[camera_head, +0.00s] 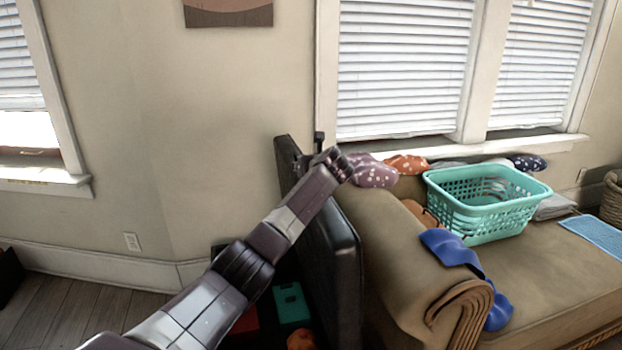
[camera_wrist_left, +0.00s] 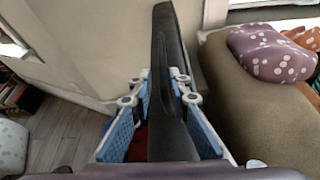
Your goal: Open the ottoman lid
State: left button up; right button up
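The ottoman lid (camera_head: 336,255) is a dark, leather-like padded panel standing close to upright beside the sofa arm. In the left wrist view, the lid (camera_wrist_left: 170,115) runs edge-on between the fingers of my left gripper (camera_wrist_left: 160,85). Its blue pads lie on either side of the lid, with a visible gap on the left side, so it looks open around the panel. In the head view my left gripper (camera_head: 330,160) is at the lid's upper edge. The ottoman body is mostly hidden behind my left arm. My right gripper is out of view.
A green item (camera_head: 291,304) and red and orange things show low beside the lid, perhaps inside the ottoman. The tan sofa (camera_head: 545,265) is close on the right, with a teal basket (camera_head: 485,215) and a blue cloth (camera_head: 450,247).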

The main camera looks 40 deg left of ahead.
pick_arm(q)
jog(key=shift+s+d, duration=0.8)
jog(key=shift+d, duration=0.25)
jog(key=shift+s+d, duration=0.75)
jog(key=shift+d, duration=0.3)
jog(key=shift+s+d, duration=0.8)
jog(key=shift+d, duration=0.25)
